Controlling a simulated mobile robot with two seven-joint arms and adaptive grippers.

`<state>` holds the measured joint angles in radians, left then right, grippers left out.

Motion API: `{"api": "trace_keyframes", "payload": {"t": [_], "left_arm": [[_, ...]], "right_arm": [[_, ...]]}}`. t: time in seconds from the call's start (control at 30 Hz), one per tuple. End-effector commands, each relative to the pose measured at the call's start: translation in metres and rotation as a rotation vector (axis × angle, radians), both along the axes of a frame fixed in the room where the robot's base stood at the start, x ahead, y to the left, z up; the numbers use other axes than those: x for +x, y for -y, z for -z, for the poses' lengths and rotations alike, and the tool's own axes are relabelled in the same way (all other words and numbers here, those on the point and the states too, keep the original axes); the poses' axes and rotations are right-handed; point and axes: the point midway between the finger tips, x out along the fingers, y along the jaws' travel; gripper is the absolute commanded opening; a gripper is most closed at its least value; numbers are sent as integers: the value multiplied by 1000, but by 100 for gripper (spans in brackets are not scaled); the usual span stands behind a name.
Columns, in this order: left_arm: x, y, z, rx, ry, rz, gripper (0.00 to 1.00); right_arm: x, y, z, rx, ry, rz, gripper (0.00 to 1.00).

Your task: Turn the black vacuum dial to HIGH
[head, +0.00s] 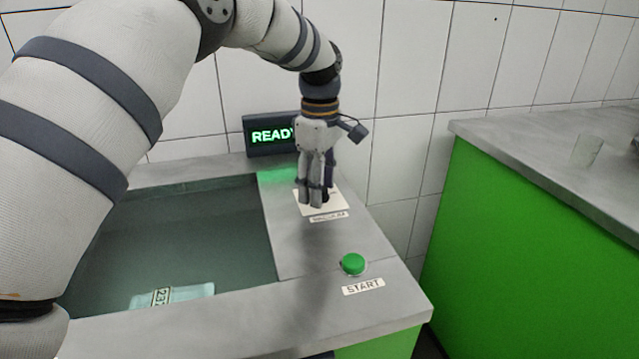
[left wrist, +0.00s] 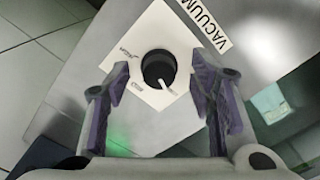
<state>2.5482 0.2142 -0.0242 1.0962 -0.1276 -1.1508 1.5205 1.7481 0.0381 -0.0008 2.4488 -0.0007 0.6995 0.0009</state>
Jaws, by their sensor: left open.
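A VACUUM label (left wrist: 206,22) lies beside the plate. My left gripper (left wrist: 150,85) is open, with its two fingers on either side of the dial and apart from it. In the head view my left gripper (head: 316,200) points down over the plate and mostly hides the dial. My right gripper is in neither view.
A lit READY display (head: 270,136) stands behind the dial, near my left wrist. A green START button (head: 352,263) is on the near side of the bench top. A sunken tank (head: 190,235) holding a labelled pale object is at left. Another green counter (head: 540,220) stands at right.

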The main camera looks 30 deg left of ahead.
Motion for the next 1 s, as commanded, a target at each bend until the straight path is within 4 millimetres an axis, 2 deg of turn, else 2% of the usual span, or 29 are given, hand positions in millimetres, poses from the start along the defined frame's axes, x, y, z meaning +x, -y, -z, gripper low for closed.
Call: {"api": "trace_keyframes", "payload": {"t": [0.23, 0.27, 0.4, 0.47, 0.77, 1.0], "left_arm": [[0, 0, 2, 0, 0, 0, 50], [0, 0, 2, 0, 0, 0, 45], [0, 0, 2, 0, 0, 0, 14], [0, 0, 2, 0, 0, 0, 1], [0, 0, 1, 0, -1, 26, 1], [0, 0, 0, 0, 0, 155, 1]], "right_arm": [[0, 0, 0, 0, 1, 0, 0], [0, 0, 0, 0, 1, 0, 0], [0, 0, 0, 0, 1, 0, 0], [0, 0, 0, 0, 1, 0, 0], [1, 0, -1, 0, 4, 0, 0], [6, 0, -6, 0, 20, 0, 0]]}}
